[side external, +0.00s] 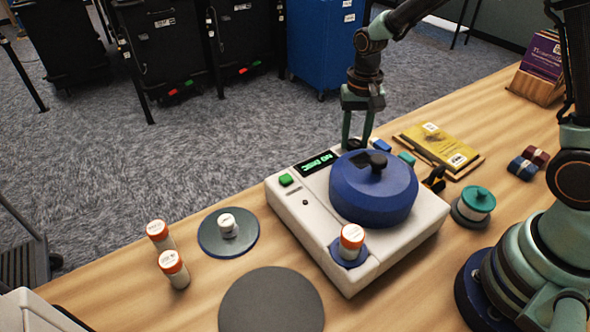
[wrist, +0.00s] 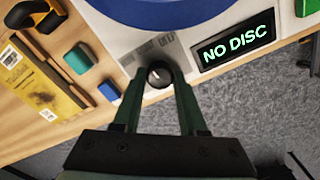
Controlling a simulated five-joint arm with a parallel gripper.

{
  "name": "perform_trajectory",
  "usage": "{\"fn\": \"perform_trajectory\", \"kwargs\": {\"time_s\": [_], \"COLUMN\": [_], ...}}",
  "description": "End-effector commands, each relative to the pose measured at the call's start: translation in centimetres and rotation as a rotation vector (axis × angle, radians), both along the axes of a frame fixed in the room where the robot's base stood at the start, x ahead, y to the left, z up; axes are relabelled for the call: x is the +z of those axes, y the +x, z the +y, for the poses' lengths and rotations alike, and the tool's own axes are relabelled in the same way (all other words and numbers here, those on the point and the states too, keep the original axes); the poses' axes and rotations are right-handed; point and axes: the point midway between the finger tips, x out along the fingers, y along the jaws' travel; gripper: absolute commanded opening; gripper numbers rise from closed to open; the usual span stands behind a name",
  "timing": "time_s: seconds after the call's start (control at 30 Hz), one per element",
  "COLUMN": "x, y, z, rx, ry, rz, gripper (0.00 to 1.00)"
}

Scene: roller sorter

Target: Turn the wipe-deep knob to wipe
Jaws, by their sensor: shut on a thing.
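The wipe-deep knob (wrist: 159,76) is a small dark round knob with a light pointer mark, on the pale top of the machine (side external: 289,209). My gripper (wrist: 160,72) is shut on the knob from both sides. In the side view my gripper (side external: 357,141) reaches down to the knob at the machine's far corner, and its fingers partly hide it. The display (wrist: 236,45) reads "NO DISC" in green.
A blue round lid (side external: 373,190) with a black handle covers the machine top. A green button (side external: 286,180) and an orange-capped bottle (side external: 351,242) are on the machine. Beside it lie a yellow packet (side external: 437,147), a teal spool (side external: 476,202) and discs (side external: 271,302).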

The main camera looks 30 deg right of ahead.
Motion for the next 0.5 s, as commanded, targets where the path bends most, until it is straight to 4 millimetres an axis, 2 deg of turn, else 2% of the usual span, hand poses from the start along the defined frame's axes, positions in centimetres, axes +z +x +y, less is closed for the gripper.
{"fn": "perform_trajectory", "kwargs": {"time_s": [0.5], "x": [0.13], "y": [-0.06], "z": [-0.01], "rx": [0.42], "ry": [0.001], "rz": [0.003], "gripper": [0.0]}}
